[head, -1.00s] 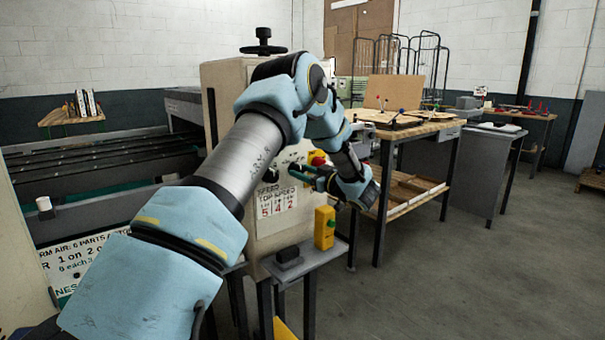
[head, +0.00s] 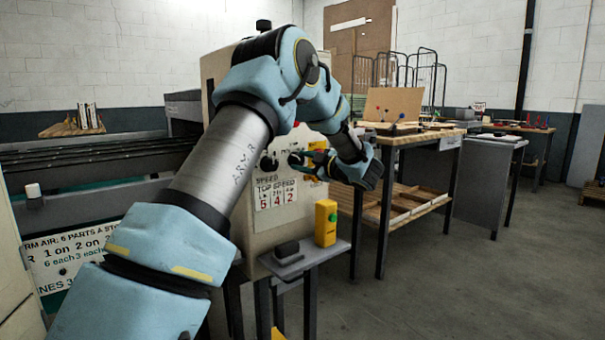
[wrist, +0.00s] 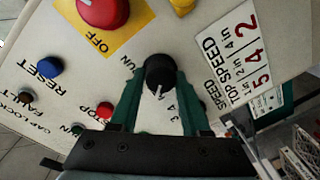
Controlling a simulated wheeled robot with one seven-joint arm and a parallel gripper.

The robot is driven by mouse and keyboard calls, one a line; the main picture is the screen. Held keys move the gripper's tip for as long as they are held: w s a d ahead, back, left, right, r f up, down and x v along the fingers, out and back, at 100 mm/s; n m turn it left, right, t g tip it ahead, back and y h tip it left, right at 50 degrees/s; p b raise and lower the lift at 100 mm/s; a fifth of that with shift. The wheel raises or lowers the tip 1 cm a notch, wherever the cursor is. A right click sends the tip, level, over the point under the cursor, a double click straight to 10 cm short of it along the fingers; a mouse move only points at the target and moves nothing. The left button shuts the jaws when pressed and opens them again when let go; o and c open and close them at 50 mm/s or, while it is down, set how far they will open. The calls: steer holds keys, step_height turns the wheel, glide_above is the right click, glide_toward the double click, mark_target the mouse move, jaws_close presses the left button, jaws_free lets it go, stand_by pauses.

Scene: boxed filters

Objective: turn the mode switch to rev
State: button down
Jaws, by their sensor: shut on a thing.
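In the wrist view my gripper (wrist: 160,75) is shut on a round black knob (wrist: 159,70) with a white pointer line, its two teal fingers on either side. The pointer runs from the knob's middle toward the bottom of the picture. Lettering ending in "UN" (wrist: 127,66) is beside the knob; other marks there are partly covered by the fingers, and I cannot read "rev".
Near the gripper are a big red button (wrist: 103,10) on a yellow "OFF" plate, a blue button (wrist: 50,67), a small red button (wrist: 104,109) and a speed plate (wrist: 240,50). A yellow box (head: 326,222) stands on a small shelf below.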

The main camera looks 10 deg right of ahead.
steer(key=shift+f+n+b, duration=0.1)
steer(key=shift+n+b, duration=0.4)
steer(key=shift+b, duration=0.05)
steer(key=shift+c, duration=1.9)
jaws_free()
steer(key=shift+s, duration=0.1)
steer(key=b+v, duration=0.1)
steer(key=v, duration=0.9)
steer(key=shift+s+d+b, duration=0.15)
steer(key=shift+s+b, duration=0.15)
steer(key=shift+b, duration=0.1)
